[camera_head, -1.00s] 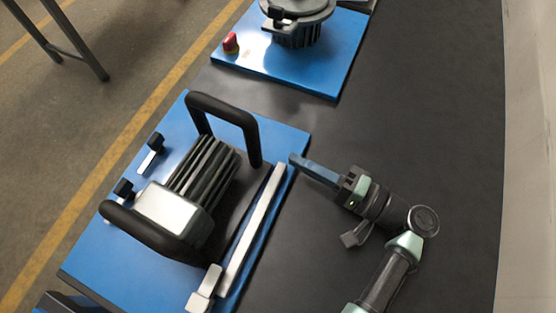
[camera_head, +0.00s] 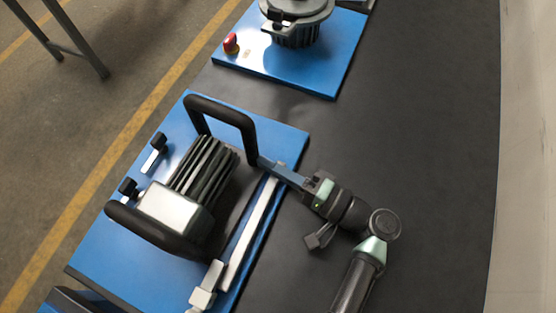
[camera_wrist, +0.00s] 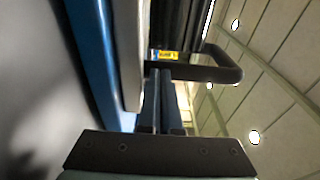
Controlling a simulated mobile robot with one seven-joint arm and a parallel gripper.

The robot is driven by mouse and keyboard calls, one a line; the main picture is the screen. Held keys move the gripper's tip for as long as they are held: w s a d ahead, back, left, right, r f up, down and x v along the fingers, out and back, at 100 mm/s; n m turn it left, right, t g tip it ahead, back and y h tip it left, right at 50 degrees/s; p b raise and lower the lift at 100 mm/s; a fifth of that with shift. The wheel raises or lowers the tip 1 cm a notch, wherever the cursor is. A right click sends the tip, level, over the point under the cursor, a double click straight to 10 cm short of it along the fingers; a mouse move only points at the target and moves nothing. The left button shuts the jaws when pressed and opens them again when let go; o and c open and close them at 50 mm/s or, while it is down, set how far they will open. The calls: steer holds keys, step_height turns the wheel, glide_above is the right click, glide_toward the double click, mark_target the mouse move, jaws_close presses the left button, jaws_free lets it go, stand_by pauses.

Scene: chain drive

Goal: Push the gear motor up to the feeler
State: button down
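The gear motor (camera_head: 205,170), dark and finned with a silver box (camera_head: 175,210) at its near end, sits on a blue base plate (camera_head: 105,247) between two black bow handles. My gripper (camera_head: 262,163) points left, with its fingertips by the right foot of the far handle (camera_head: 243,122); I cannot tell whether they touch. In the wrist view the two blue-grey fingers of my gripper (camera_wrist: 160,78) lie close together with nothing seen between them. I cannot pick out the feeler for sure; a small pale block (camera_head: 206,285) stands at the rail's near end.
A pale rail (camera_head: 248,235) runs along the plate's right side, under my fingers. Two small black-knobbed clamps (camera_head: 155,150) stand at the left edge. Another blue plate (camera_head: 340,60) with a round machine and a red button (camera_head: 230,42) lies beyond. The dark bench top (camera_head: 430,130) at right is clear.

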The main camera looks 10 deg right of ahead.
steer(key=shift+a, duration=0.4)
steer(key=b+v, duration=0.2)
steer(key=v, duration=1.1)
steer(key=shift+d, duration=0.2)
